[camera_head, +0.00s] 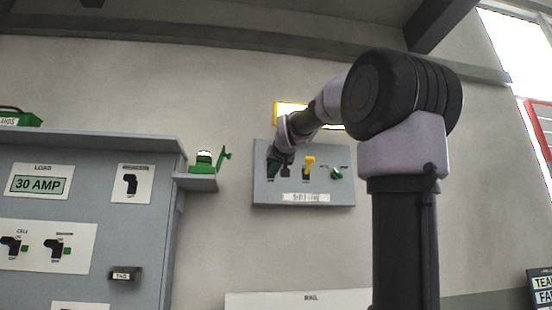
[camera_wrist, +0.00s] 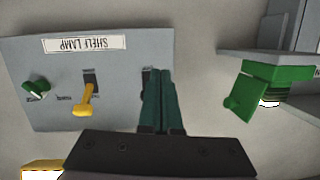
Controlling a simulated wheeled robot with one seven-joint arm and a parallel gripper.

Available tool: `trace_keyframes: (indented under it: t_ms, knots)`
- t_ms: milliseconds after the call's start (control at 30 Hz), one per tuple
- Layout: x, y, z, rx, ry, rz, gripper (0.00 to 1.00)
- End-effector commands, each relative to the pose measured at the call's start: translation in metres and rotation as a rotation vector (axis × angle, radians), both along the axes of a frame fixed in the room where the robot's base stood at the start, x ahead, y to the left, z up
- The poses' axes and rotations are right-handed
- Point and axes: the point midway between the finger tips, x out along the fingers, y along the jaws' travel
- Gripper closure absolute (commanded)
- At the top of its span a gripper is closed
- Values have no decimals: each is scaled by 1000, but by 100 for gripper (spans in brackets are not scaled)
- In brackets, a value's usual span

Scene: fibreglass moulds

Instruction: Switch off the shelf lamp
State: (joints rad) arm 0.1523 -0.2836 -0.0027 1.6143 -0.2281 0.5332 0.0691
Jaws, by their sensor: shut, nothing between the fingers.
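A grey switch panel (camera_head: 262,192) on the wall carries a label (camera_wrist: 90,44) that reads SHELF LAMP, upside down in the wrist view. It bears a yellow lever (camera_wrist: 83,104), a green knob (camera_wrist: 36,89) and a dark switch (camera_wrist: 146,82), mostly hidden behind my fingers. The yellow lever (camera_head: 309,166) and green knob (camera_head: 337,173) also show in the head view. My gripper (camera_wrist: 160,72) is shut and empty, its teal fingertips over or against the dark switch; contact is unclear. A green lamp-like fixture (camera_head: 203,167) on a small ledge has a bright white top.
A grey cabinet (camera_head: 100,195) with labelled switches stands at the left. The ledge (camera_head: 196,183) with the green fixture juts from its side near the panel. A yellow-framed bright sign (camera_head: 290,108) is above the panel, partly behind my arm.

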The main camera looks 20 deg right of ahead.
Motion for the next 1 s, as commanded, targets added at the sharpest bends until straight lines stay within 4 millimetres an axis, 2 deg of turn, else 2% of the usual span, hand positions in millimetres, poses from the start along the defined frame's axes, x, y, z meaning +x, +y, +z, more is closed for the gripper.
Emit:
trace_keyframes:
  t_ms: [33,100,200,300,400,767,867,1000]
  knots:
    - [17,-13,32,-41,-61,-20,100]
    - [30,-26,69,-93,-132,-40,100]
    - [40,-38,104,-144,-202,-62,100]
    - [45,-43,121,-171,-238,-71,100]
    - [45,-45,127,-179,-249,-75,100]
    - [49,-46,126,-178,-246,-74,100]
    - [61,-49,126,-177,-246,-73,100]
    - [86,-57,128,-178,-245,-74,100]
